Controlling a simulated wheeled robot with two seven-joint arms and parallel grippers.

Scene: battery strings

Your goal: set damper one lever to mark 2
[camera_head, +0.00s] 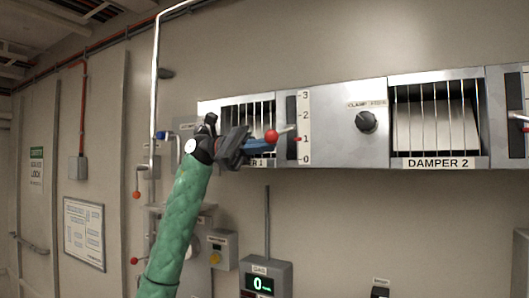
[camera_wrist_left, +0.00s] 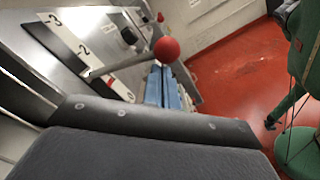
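The damper one lever has a red ball knob (camera_head: 271,136) on a pale rod, which reaches right to a dark slot beside the white scale (camera_head: 304,120) marked 0 to 3. The rod meets the scale between marks 1 and 2. In the left wrist view the knob (camera_wrist_left: 167,48) and rod also show, with mark 2 above the rod. My left gripper (camera_head: 262,146) has blue fingers close together, just below and left of the knob; whether they touch it I cannot tell. They look shut with nothing between them. A dark shape in the left wrist view may be my right gripper (camera_wrist_left: 272,121).
The damper one grille (camera_head: 240,111) is partly behind my gripper. A black clamp knob (camera_head: 366,122) and the damper two grille (camera_head: 436,115) are to the right. A grey gauge box (camera_head: 265,279) hangs below. The wall below the panel's middle is clear.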

